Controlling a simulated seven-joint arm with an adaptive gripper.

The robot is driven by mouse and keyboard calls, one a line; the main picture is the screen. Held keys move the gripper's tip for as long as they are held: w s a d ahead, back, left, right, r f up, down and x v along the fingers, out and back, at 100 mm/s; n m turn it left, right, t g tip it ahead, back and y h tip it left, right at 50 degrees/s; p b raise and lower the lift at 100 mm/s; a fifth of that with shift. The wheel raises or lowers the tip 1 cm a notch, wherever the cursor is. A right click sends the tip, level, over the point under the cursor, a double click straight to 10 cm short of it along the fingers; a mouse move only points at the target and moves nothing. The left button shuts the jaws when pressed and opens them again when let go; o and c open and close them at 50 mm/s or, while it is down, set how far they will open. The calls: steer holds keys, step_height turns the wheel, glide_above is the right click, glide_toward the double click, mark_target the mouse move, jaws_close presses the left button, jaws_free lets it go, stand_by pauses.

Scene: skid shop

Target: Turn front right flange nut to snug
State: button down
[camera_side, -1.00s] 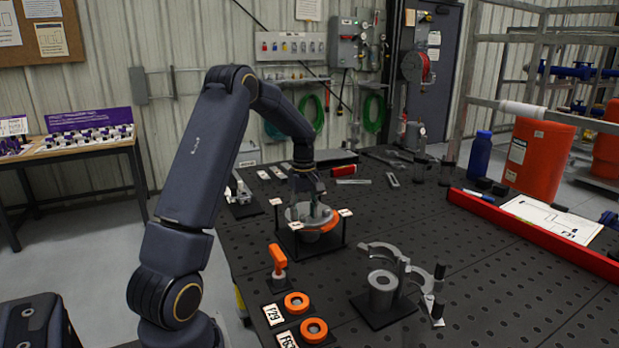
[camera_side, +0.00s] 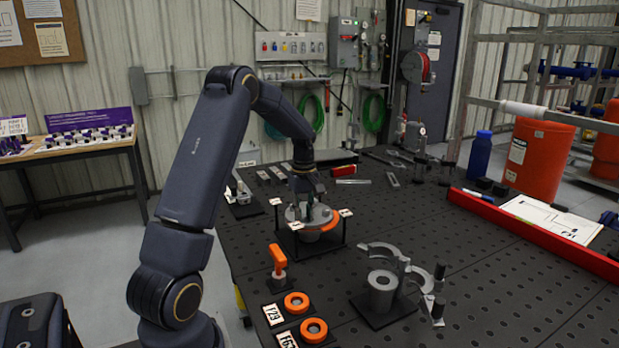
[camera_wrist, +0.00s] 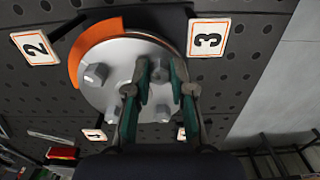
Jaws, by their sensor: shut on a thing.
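A round grey flange (camera_wrist: 120,50) with hex nuts on its face fills the upper left of the wrist view. In the side view the flange (camera_side: 298,216) sits in a black stand under my gripper. My gripper (camera_wrist: 160,70) points down at the flange with its green-padded fingers on both sides of a flange nut (camera_wrist: 161,73), near the tag marked 3. It is shut on this nut, which the fingers partly hide. In the side view my gripper (camera_side: 318,212) hides the nut.
An orange arc (camera_wrist: 92,38) runs along the flange edge. Number tags (camera_wrist: 208,38) stand around it on the stand's posts. An orange-handled tool (camera_side: 278,260), orange rings (camera_side: 297,303) and a grey fixture (camera_side: 382,290) stand nearer the camera.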

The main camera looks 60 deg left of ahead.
steer(key=shift+m, duration=0.3)
steer(key=m, duration=0.3)
steer(key=shift+m, duration=0.3)
steer(key=m, duration=0.4)
steer(key=shift+s+m, duration=0.1)
steer(key=shift+m, duration=0.2)
steer(key=m, duration=0.4)
steer(key=shift+a+r, duration=0.1)
steer(key=shift+a, duration=0.05)
steer(key=shift+m, duration=1.9)
steer(key=c, duration=1)
jaws_free()
steer(key=shift+s, duration=0.1)
